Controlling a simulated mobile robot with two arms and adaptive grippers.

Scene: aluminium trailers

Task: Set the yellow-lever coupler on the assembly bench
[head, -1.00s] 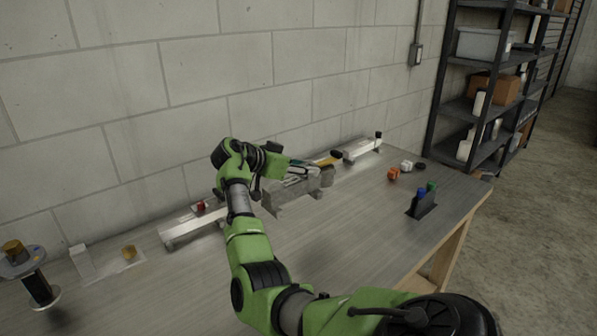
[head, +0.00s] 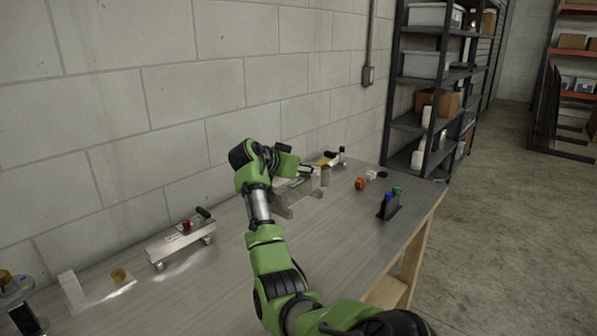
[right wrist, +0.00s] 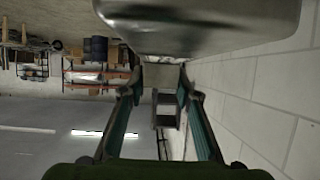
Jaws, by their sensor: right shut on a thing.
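My right gripper (head: 290,168) is over the bench, shut on a grey metal coupler (head: 292,192). A yellow lever (head: 325,161) shows at the coupler's far end, so this looks like the yellow-lever coupler. The gripper and wrist hide part of it. I cannot tell whether its underside touches the assembly bench (head: 225,290). In the right wrist view the fingers (right wrist: 160,80) stand on either side of a grey part, and a large blurred metal surface (right wrist: 200,25) fills the top. My left gripper is not in view.
Another coupler with a red part (head: 180,241) lies to the left; one with a black knob (head: 341,155) is partly hidden behind the held one. Orange (head: 361,183) and white (head: 371,175) pieces and a black holder (head: 389,207) sit to the right. The wall is close behind.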

